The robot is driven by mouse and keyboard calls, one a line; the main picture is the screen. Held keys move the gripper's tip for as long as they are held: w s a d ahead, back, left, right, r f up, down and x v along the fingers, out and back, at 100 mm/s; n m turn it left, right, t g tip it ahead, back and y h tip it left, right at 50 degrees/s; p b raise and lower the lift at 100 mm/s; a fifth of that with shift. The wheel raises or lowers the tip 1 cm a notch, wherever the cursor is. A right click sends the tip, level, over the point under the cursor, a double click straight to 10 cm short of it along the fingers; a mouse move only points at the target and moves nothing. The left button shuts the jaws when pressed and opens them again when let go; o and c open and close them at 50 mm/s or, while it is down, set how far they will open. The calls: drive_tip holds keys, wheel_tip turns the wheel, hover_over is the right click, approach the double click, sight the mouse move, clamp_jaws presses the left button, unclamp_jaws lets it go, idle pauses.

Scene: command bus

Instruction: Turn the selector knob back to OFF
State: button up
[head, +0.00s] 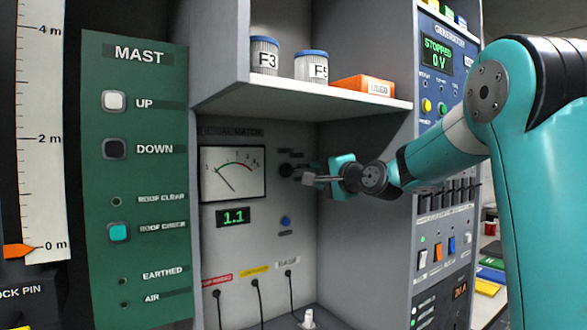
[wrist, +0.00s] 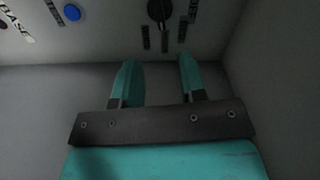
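The selector knob (wrist: 159,10) is a dark round knob on the grey meter panel, at the top edge of the wrist view and partly cut off. Small dark labels stand around it; their words and the knob's setting cannot be read.
A blue button (head: 285,221) sits below the knob. The analog meter (head: 233,173) and a 1.1 display (head: 233,217) are to the left. A shelf (head: 300,100) with jars and an orange box overhangs the recess. Cables hang below; the generator panel (head: 445,190) stands at right.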

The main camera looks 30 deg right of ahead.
sight(292, 171)
drive_tip(key=w+p, duration=0.1)
drive_tip(key=w, duration=0.3)
drive_tip(key=w+p, duration=0.1)
drive_tip(key=w, duration=0.3)
drive_tip(key=w+p, duration=0.1)
drive_tip(key=w, duration=0.2)
drive_tip(key=shift+w+a+p, duration=0.25)
drive_tip(key=shift+w+p, duration=0.15)
clamp_jaws()
